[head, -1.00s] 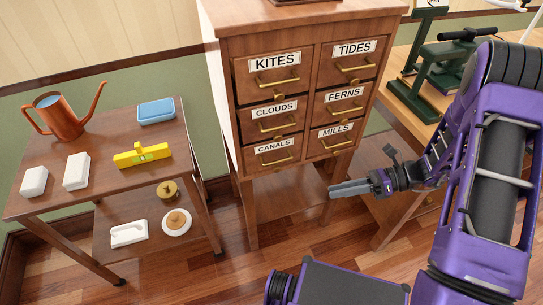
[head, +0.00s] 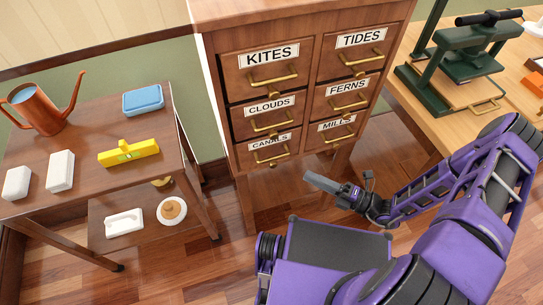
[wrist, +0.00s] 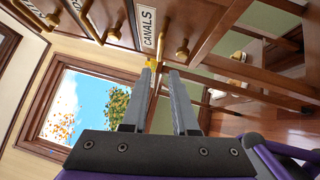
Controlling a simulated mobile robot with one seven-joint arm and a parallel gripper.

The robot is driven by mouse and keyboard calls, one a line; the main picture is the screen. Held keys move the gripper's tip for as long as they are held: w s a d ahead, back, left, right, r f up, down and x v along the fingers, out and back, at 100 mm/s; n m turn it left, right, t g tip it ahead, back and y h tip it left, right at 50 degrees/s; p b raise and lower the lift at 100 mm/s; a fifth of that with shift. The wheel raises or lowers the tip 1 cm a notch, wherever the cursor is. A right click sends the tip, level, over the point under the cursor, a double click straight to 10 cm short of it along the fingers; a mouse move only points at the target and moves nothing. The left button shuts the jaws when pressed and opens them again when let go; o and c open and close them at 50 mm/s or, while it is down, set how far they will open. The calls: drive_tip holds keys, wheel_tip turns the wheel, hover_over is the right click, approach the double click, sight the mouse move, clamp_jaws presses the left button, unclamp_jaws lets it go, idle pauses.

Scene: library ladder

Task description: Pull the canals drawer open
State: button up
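The canals drawer (head: 255,160) is the bottom left drawer of the wooden cabinet, and it looks shut. Its brass bar handle (head: 272,158) sits below the CANALS label (head: 270,141). In the wrist view the CANALS label (wrist: 148,27) is turned sideways, and brass handle parts (wrist: 153,62) show just beyond my fingertips. My gripper (head: 310,178) is right of and below that handle in the head view. In the wrist view my gripper (wrist: 162,72) has its fingers apart with nothing held between them. Whether a fingertip touches brass I cannot tell.
Other labelled drawers, such as KITES (head: 262,75) and MILLS (head: 337,135), look shut. A side table (head: 90,190) on the left bears a watering can (head: 42,110) and a yellow level (head: 128,152). A green press (head: 450,70) stands on the right bench. Floor shows below the cabinet.

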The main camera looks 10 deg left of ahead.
sight(272, 158)
drive_tip(key=x, duration=1.3)
clamp_jaws()
idle(1.0)
